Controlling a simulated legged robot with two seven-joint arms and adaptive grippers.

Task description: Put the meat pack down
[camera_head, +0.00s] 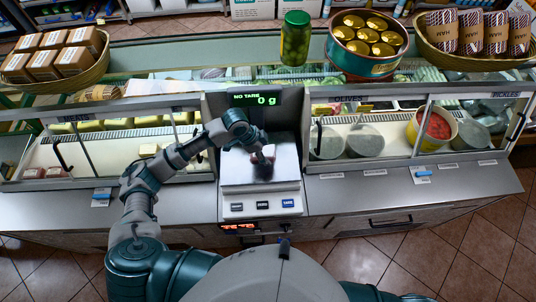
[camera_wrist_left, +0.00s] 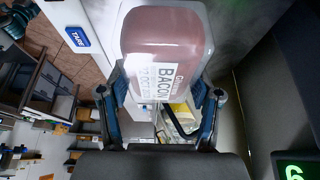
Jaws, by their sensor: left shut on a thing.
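The meat pack (camera_wrist_left: 165,35), a pink pack with a white label reading BACON, lies between the fingers of my left gripper (camera_wrist_left: 162,100) in the left wrist view. In the head view my left gripper (camera_head: 263,165) is over the white weighing plate of the scale (camera_head: 235,172) and is shut on the pack, which is mostly hidden there. I cannot tell whether the pack touches the plate. My right gripper is not in view.
Glass deli cases stand on both sides of the scale. A jar of green pickles (camera_head: 295,40), a tub of gold tins (camera_head: 367,60) and baskets of packs stand on top. The steel counter ledge (camera_head: 400,190) right of the scale is mostly clear.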

